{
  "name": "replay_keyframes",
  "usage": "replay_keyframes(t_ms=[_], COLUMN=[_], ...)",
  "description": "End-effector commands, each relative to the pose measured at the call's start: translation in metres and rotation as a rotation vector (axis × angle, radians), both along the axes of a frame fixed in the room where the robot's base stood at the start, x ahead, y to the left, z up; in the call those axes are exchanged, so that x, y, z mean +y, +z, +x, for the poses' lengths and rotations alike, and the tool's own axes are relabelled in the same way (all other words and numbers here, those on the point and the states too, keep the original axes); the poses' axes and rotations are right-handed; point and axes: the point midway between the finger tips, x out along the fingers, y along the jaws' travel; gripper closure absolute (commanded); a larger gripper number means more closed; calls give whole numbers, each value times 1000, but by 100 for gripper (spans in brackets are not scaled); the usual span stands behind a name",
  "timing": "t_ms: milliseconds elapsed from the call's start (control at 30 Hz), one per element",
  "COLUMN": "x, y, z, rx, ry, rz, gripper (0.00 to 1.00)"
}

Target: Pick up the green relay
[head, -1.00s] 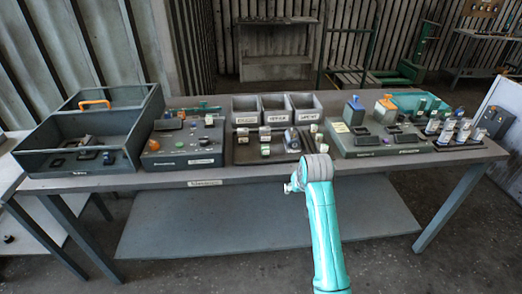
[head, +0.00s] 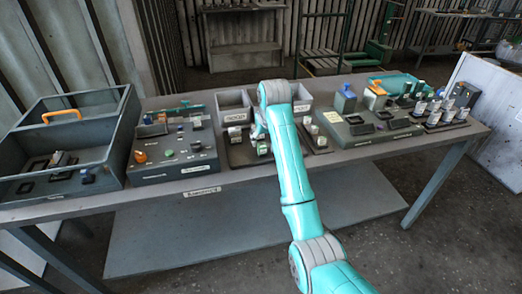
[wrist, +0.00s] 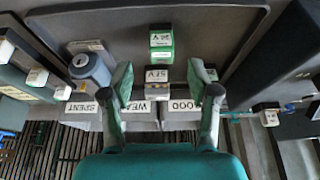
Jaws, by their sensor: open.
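The green relay (wrist: 161,54) shows at the upper middle of the wrist view, with a white label on its top. It stands on a dark tray (wrist: 215,20). In the head view it appears as a small pale-topped block (head: 262,149) at the tray's front, just below my gripper. My gripper (wrist: 160,74) is open, with its two green-tipped fingers spread left and right. A grey relay (wrist: 158,76) with a white label lies between the fingertips in the picture. The green relay is beyond the fingertips, towards the top of the picture, and nothing is held.
A grey device with a round knob (wrist: 88,68) stands close to the left finger. Labelled bins (head: 235,115) are behind the relays. A control box (head: 176,172) is left of the tray, and another panel (head: 360,143) is to the right.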

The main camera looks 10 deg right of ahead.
Motion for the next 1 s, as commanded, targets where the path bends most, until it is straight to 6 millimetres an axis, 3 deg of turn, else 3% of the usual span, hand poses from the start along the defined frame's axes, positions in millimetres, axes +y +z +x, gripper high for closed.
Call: replay_keyframes(t_ms=[500,767,1000], x=[3,3,3], y=[-47,-50,-50], z=[23,24,24], rx=[0,-1,-1], ry=[0,0,0], rz=[0,0,0], gripper=[40,40,91])
